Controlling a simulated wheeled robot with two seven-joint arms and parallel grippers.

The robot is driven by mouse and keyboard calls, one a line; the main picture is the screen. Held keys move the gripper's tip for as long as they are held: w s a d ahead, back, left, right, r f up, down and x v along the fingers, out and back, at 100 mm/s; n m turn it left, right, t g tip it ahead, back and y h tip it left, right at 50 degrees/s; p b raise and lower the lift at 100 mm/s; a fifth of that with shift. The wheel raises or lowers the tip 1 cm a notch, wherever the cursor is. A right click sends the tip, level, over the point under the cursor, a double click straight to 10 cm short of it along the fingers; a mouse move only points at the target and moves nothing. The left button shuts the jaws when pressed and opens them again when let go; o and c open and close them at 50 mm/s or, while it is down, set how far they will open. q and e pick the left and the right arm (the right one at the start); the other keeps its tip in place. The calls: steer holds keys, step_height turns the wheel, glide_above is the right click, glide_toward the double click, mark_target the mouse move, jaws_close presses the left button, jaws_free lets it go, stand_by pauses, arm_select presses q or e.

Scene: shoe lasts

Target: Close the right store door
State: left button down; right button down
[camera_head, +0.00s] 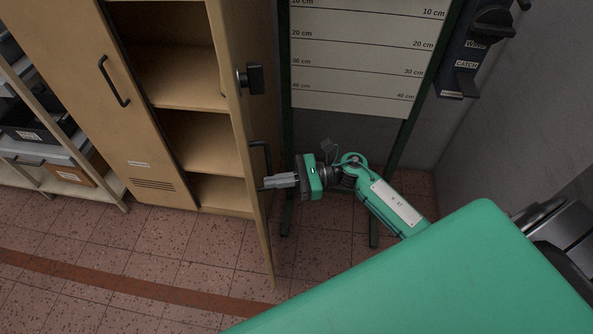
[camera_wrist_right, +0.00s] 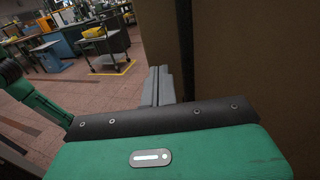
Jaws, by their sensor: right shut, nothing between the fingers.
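The right store door (camera_head: 240,130) stands wide open, swung out toward me and seen nearly edge-on. A black lock knob (camera_head: 253,79) and a dark handle (camera_head: 261,160) sit on its outer face. My right gripper (camera_head: 270,182) is shut and empty, with its fingertips close beside the door's outer face just below the handle. I cannot tell whether they touch it. In the right wrist view the shut fingers (camera_wrist_right: 157,85) point along a brown panel. The left store door (camera_head: 100,90) is shut. My left gripper is not in view.
The cupboard's shelves (camera_head: 200,145) look bare. A board with centimetre marks (camera_head: 365,50) on a green frame stands to the right of the door. A rack with boxes (camera_head: 50,135) stands at the left. The tiled floor (camera_head: 150,240) in front is clear.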

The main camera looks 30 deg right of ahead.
steer(key=shift+x, duration=0.9)
steer(key=shift+a, duration=0.1)
